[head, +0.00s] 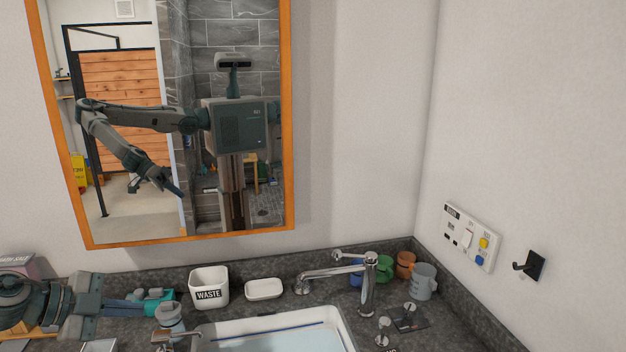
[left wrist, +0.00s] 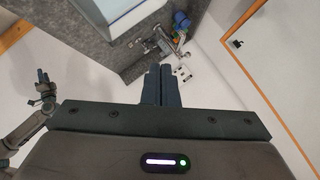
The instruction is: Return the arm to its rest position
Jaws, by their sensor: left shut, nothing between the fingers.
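My left gripper (head: 146,304) is at the lower left of the head view, low over the dark counter (head: 240,277). Its fingers point right, toward a teal item and a grey-blue cup, and I cannot tell whether they touch. In the left wrist view its two dark fingers (left wrist: 161,70) lie together, shut with nothing between them. A mirror (head: 287,130) reflects my body and one bent arm.
A white sink (head: 340,318) with a chrome tap (head: 367,292) is right of the gripper. A WASTE cup (head: 209,290), a soap dish (head: 263,289) and several mugs (head: 422,282) line the back. A switch panel (head: 471,237) and black hook (head: 531,265) are on the right wall.

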